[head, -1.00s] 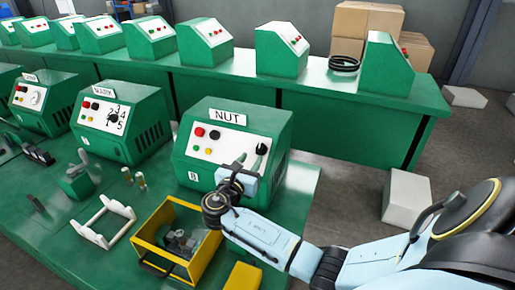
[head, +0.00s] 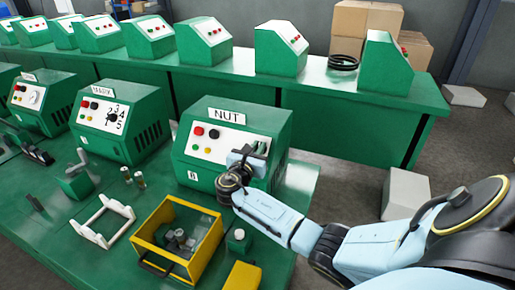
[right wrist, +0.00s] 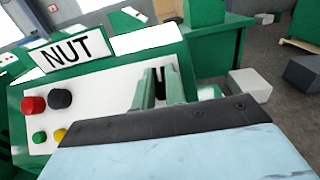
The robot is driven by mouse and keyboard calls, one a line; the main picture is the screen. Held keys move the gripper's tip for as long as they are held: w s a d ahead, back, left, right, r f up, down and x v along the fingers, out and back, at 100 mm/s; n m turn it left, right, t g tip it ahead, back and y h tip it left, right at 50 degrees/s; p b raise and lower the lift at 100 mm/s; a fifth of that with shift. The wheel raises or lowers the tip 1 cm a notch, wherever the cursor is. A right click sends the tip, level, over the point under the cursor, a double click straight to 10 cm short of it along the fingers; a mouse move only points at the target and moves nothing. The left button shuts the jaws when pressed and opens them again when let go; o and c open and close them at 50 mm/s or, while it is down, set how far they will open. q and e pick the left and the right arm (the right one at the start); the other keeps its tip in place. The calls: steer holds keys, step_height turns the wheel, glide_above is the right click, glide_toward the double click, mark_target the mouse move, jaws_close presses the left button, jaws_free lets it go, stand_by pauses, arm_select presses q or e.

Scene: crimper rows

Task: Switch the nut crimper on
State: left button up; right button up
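The nut crimper (head: 232,143) is a green box with a sloping white panel and a "NUT" sign, which also shows in the right wrist view (right wrist: 70,52). Its panel carries red, black, green and yellow buttons on the left. The dark switch on the right of the panel is mostly hidden behind my right gripper. My right gripper (head: 258,149) is at the panel's right side. In the right wrist view its fingers (right wrist: 160,88) stand slightly apart over the panel's right end, with dark parts between them; contact with the switch cannot be told. My left gripper is out of view.
A yellow bin (head: 207,252) with metal parts stands in front of the crimper, beside a small green-and-white object (head: 239,242). A white frame (head: 103,222) lies left of it. A similar machine (head: 118,125) stands to the left. A bench (head: 300,118) with more machines runs behind.

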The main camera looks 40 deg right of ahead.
jaws_close()
steer(key=shift+m, duration=0.3)
steer(key=m+g+h+b, duration=0.1)
steer(key=m+g+b, duration=0.1)
steer(key=m+g, duration=0.2)
steer(key=shift+w+a+f+m+b, duration=0.1)
steer(key=shift+m+b, duration=0.3)
steer(key=m+g+b, duration=0.1)
steer(key=m+g, duration=0.1)
steer(key=m, duration=0.1)
steer(key=m+g+b, duration=0.2)
steer(key=m, duration=0.2)
steer(key=shift+g+y, duration=0.4)
steer(key=m+g+y+b, duration=0.2)
steer(key=m+g, duration=0.1)
steer(key=m, duration=0.2)
steer(key=shift+b, duration=0.3)
steer(key=shift+m+g+y+b, duration=0.7)
steer(key=shift+m+y, duration=0.9)
steer(key=shift+m, duration=0.6)
steer(key=o, duration=0.7)
jaws_free()
steer(key=shift+r, duration=0.2)
